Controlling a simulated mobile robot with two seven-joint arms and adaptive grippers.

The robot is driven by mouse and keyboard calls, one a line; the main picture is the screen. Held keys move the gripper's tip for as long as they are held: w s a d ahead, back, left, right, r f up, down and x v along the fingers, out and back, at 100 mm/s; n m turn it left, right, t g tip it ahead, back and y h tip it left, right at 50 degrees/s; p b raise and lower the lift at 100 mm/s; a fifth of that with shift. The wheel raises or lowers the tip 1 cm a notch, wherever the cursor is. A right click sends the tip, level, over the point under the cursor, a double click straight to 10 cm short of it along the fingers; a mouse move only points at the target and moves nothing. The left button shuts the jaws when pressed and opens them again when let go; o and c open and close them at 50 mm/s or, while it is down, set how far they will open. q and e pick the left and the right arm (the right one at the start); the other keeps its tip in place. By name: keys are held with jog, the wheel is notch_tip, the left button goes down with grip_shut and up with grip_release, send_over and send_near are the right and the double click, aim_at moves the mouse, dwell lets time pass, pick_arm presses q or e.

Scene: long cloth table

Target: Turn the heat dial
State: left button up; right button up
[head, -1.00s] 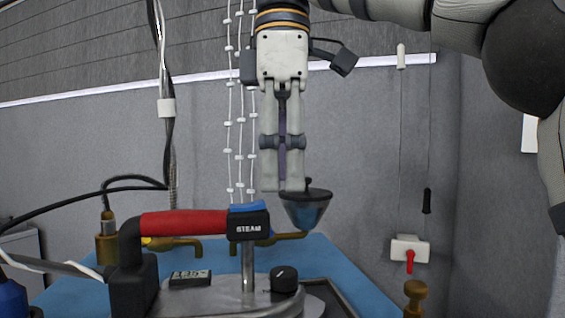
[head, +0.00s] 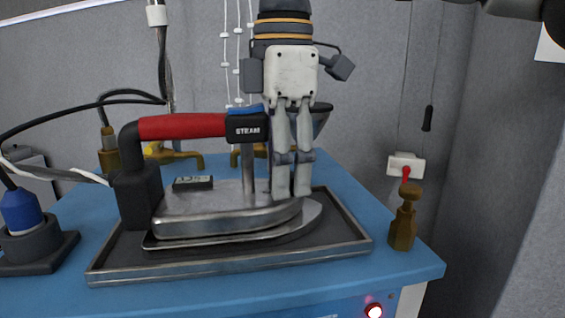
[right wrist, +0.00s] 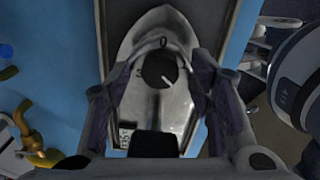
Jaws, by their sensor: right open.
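The heat dial (right wrist: 158,69) is a round black knob with a white pointer line on top of the steam iron. In the right wrist view it lies between my right gripper's fingers, with a "0" mark beside it; contact cannot be told. In the head view the gripper hides it. The iron (head: 215,212) has a red handle (head: 182,126) and a grey metal body, and rests on a tray. My right gripper (head: 292,192) points down over the iron's front part, open and holding nothing visible. My left gripper is in neither current view.
The metal-rimmed tray (head: 235,266) sits on a blue table (head: 415,262). A brass valve (head: 404,226) stands at the right corner. A blue-topped object (head: 20,211) is at left. A dark funnel (head: 322,118) and brass taps are behind the iron. A cable hangs at upper left.

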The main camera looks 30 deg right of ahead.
grip_shut()
jog(key=shift+m, duration=1.6)
grip_release()
notch_tip(320, 180, up, 12)
jog(key=shift+s+a, duration=0.1)
